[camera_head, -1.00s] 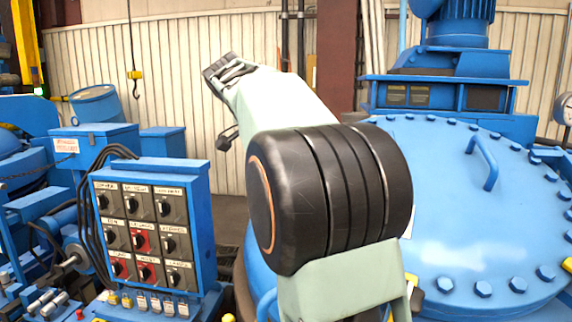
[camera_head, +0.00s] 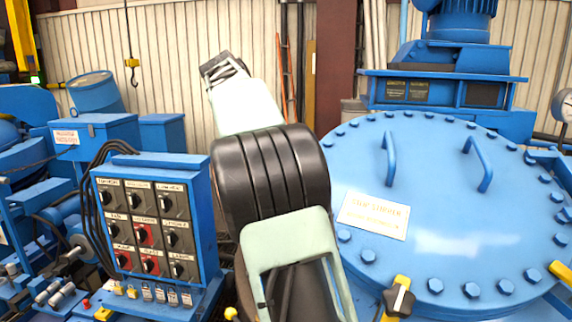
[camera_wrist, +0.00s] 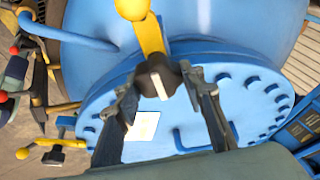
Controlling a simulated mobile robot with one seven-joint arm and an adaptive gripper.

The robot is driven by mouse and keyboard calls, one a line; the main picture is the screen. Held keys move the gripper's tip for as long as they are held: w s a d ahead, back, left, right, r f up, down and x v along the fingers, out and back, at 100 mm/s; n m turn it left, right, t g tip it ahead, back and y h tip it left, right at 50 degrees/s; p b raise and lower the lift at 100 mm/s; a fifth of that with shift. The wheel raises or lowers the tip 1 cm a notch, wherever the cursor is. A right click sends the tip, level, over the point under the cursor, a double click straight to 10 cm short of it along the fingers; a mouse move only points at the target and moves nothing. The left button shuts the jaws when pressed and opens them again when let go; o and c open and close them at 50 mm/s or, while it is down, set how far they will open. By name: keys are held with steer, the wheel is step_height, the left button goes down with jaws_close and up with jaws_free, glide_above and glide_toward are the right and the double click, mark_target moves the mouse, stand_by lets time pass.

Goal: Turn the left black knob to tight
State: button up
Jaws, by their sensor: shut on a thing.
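In the wrist view a black lobed knob (camera_wrist: 151,72) with a white pointer mark sits on a yellow bracket at the rim of the round blue lid (camera_wrist: 102,110). My gripper (camera_wrist: 160,84) is shut on this knob, with one finger on each side of it. The white mark points roughly along the fingers. In the head view my gripper and this knob are not visible; my arm blocks part of the lid's (camera_head: 440,200) left side. Another black knob (camera_head: 399,299) on a yellow bracket shows at the lid's front edge, with nothing holding it.
A panel of several switches (camera_head: 150,225) stands left of my arm. The lid bears two raised handles (camera_head: 388,160), a white sign plate (camera_head: 372,215) and rim bolts. Another yellow arm with a black knob (camera_wrist: 54,156) shows at the wrist view's left.

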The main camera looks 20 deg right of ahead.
stand_by(0.4)
steer(key=o, duration=1.2)
steer(key=v, duration=1.2)
steer(key=shift+w, duration=0.15)
